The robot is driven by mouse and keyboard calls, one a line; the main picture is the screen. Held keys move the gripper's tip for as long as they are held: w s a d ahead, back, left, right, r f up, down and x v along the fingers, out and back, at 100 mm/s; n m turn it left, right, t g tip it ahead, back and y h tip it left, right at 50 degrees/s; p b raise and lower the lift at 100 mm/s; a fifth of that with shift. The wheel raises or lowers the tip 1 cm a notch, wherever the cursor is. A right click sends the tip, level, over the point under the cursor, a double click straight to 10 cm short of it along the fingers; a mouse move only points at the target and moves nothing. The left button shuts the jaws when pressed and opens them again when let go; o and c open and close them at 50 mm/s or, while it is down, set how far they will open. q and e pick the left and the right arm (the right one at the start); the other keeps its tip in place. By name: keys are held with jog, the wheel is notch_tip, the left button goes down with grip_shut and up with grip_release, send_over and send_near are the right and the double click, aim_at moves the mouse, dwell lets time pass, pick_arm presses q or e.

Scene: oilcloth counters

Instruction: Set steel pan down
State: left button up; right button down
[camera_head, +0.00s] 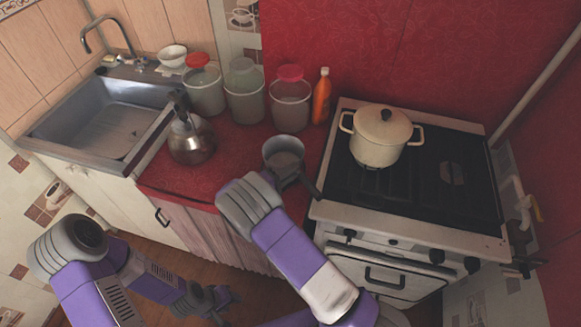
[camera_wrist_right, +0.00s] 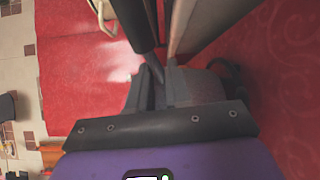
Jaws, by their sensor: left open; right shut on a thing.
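The steel pan (camera_head: 284,148) is a small grey pan with a dark handle, upright over the right part of the red counter (camera_head: 240,150), close to the stove. My right gripper (camera_head: 290,182) is shut on its handle, partly hidden by my own wrist. In the right wrist view the gripper fingers (camera_wrist_right: 154,88) close around the dark handle (camera_wrist_right: 136,22). I cannot tell whether the pan's base touches the counter. My left gripper (camera_head: 208,298) is open and empty, low in front of the cabinets.
A glass kettle (camera_head: 192,142), several lidded jars (camera_head: 245,95) and an orange bottle (camera_head: 321,97) stand on the counter left of and behind the pan. The stove (camera_head: 440,180) with a cream pot (camera_head: 378,140) is at right. The sink (camera_head: 105,125) is at left.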

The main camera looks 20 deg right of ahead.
dwell(0.3)
jog(key=c, duration=1.4)
grip_release()
jog(key=shift+f, duration=0.1)
jog(key=o, duration=0.3)
jog(key=shift+o, duration=0.2)
jog(key=p+v, duration=0.1)
jog(key=v, duration=1.1)
jog(key=shift+p, duration=0.35)
jog(key=shift+s, duration=0.15)
